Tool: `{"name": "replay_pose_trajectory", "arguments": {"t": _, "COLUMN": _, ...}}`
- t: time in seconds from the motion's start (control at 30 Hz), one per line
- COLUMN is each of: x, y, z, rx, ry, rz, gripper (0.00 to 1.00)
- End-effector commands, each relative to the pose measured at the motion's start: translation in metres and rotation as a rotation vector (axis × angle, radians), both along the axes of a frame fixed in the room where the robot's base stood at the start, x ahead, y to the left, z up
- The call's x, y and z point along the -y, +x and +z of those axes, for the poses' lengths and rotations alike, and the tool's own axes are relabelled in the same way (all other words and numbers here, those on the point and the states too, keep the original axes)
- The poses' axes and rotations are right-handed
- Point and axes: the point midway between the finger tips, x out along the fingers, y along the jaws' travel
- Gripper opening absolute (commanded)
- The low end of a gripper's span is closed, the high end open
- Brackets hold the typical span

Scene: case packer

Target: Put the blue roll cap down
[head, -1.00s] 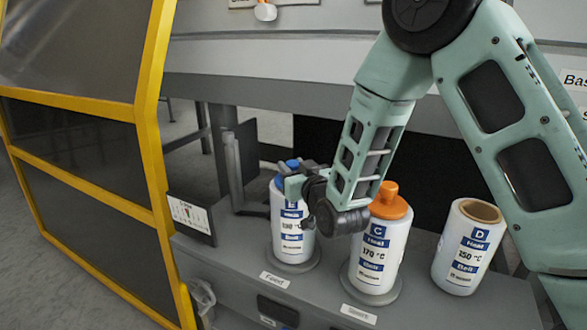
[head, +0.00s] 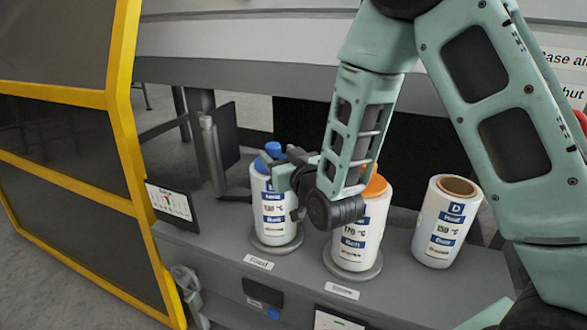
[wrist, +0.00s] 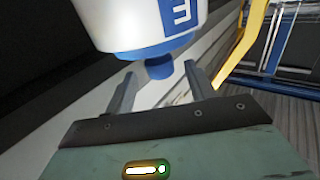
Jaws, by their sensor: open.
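The blue roll cap (head: 268,163) sits on top of the left white roll (head: 272,205), its knob upward. In the wrist view the cap (wrist: 155,50) shows on the end of the roll marked E (wrist: 140,22), with its knob between the two fingers. My gripper (head: 284,165) is at the cap's right side in the head view and partly covers it. In the wrist view my gripper (wrist: 160,74) is open, with gaps visible beside the knob.
Roll C with an orange cap (head: 376,187) stands right of it, partly behind my arm. Roll D (head: 446,222), uncapped, stands further right. A grey post (head: 213,155) and a yellow-framed guard (head: 127,120) are at the left. The grey shelf (head: 215,248) has free room in front.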

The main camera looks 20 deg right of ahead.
Motion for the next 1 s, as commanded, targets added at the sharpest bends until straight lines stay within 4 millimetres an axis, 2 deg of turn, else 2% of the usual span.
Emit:
{"name": "replay_pose_trajectory", "arguments": {"t": 0.03, "x": 0.001, "y": -0.013, "z": -0.001, "rx": -0.002, "ry": 0.0, "rz": 0.003, "gripper": 0.55}}
{"name": "replay_pose_trajectory", "arguments": {"t": 0.1, "x": 0.002, "y": -0.026, "z": 0.002, "rx": -0.004, "ry": -0.001, "rz": 0.003, "gripper": 0.55}}
{"name": "replay_pose_trajectory", "arguments": {"t": 0.53, "x": 0.006, "y": -0.054, "z": 0.006, "rx": -0.007, "ry": -0.003, "rz": 0.001, "gripper": 0.55}}
{"name": "replay_pose_trajectory", "arguments": {"t": 1.0, "x": 0.009, "y": -0.079, "z": 0.002, "rx": -0.002, "ry": -0.001, "rz": 0.0, "gripper": 0.55}}
